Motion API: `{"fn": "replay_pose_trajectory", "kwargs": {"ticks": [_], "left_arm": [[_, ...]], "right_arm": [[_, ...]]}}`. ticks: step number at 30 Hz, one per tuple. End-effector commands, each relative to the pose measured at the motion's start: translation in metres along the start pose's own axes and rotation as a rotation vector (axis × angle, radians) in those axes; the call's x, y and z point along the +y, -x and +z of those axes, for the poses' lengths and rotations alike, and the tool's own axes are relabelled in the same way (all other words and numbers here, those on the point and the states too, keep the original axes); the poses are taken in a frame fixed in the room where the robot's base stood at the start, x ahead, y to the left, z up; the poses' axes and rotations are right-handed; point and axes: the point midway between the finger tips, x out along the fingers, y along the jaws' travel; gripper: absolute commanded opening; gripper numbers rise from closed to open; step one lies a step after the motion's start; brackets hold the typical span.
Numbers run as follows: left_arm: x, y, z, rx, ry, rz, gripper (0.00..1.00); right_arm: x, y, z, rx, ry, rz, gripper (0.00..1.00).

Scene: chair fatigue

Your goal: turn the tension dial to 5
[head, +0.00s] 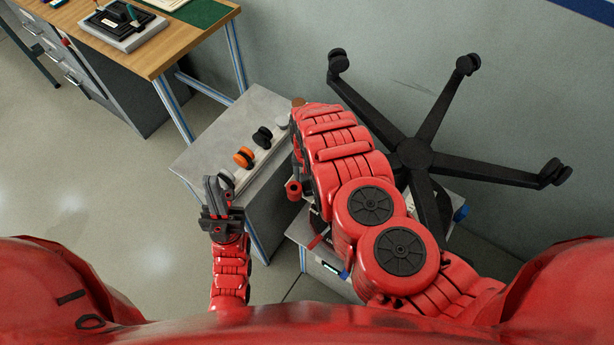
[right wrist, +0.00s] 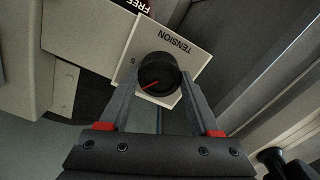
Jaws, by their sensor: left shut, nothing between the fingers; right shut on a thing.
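The tension dial (right wrist: 158,73) is a round black knob with a red pointer line, on a white plate (right wrist: 192,48) marked TENSION. The pointer slants to the lower left in the right wrist view. The digit 5 stands at the plate's left edge, a little above the pointer's line. Other scale marks are hidden or cannot be read. My right gripper (right wrist: 161,97) is shut on the dial, one finger on each side. In the head view my right arm hides this gripper and the dial. My left gripper (head: 218,193) is shut and empty, beside the grey bench.
The grey bench (head: 211,140) carries several knob-like parts, among them an orange one (head: 243,157) and a black one (head: 262,137). A wooden desk (head: 160,50) is at the upper left. Floor at left is clear.

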Motion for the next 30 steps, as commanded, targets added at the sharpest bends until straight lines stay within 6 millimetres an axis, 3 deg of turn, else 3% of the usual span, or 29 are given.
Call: {"fn": "replay_pose_trajectory", "kwargs": {"ticks": [18, 30], "left_arm": [[0.0004, 0.0082, 0.0014, 0.000, 0.000, 0.000, 0.00], [0.0005, 0.0093, 0.0016, 0.000, 0.000, 0.000, 0.00]], "right_arm": [[-0.0012, 0.0007, -0.0013, 0.003, -0.564, -0.003, 0.08], [-0.0005, 0.0009, -0.0018, 0.004, -0.785, -0.003, 0.08]]}}
